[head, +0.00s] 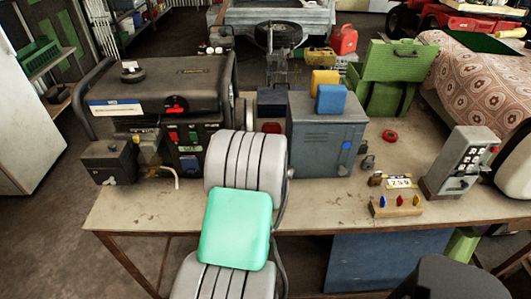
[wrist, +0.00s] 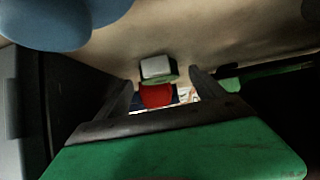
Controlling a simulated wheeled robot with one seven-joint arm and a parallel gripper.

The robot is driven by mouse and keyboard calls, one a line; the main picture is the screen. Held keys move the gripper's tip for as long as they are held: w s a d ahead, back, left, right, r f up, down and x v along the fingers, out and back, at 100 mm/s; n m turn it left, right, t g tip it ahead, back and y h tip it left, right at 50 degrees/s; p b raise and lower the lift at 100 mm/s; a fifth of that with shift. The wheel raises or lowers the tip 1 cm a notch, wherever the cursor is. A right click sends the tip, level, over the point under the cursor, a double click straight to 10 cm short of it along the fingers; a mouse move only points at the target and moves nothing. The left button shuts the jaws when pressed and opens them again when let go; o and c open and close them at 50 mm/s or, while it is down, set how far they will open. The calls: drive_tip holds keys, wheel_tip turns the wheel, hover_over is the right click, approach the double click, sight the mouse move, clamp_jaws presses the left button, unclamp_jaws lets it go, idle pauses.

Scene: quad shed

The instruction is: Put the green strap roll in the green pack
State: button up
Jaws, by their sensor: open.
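The green pack (head: 399,62) stands at the back right of the bench in the head view, behind the grey metal cabinet. It looks like a green case with a handle on its upper part. I cannot make out the green strap roll for certain in either view. My gripper (wrist: 160,82) shows in the wrist view with its two dark fingers apart. A red object (wrist: 157,95) and a white-and-green object (wrist: 158,69) appear beyond and between the fingers, with no sign of being held. In the head view my arm hides the gripper.
A black generator (head: 165,95) fills the bench's left side. The grey cabinet (head: 325,145) carries a blue item (head: 331,99) and a yellow item (head: 325,82). A red roll (head: 390,136), a padlock (head: 368,162) and a switch box (head: 460,162) stand right.

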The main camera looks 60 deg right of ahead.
drive_tip(key=shift+w+d+f, duration=0.15)
drive_tip(key=shift+d+f, duration=0.05)
drive_tip(key=shift+d, duration=0.05)
drive_tip(key=shift+c, duration=0.6)
drive_tip(key=c, duration=1.6)
drive_tip(key=shift+o, duration=0.2)
drive_tip(key=shift+r, duration=0.1)
drive_tip(key=shift+a+r, duration=0.2)
drive_tip(key=shift+r, duration=0.05)
drive_tip(key=v, duration=1)
drive_tip(key=f+v, duration=0.1)
drive_tip(key=v, duration=0.4)
drive_tip(key=shift+s+a+b, duration=0.3)
drive_tip(key=shift+s+a, duration=0.1)
drive_tip(key=shift+a, duration=0.1)
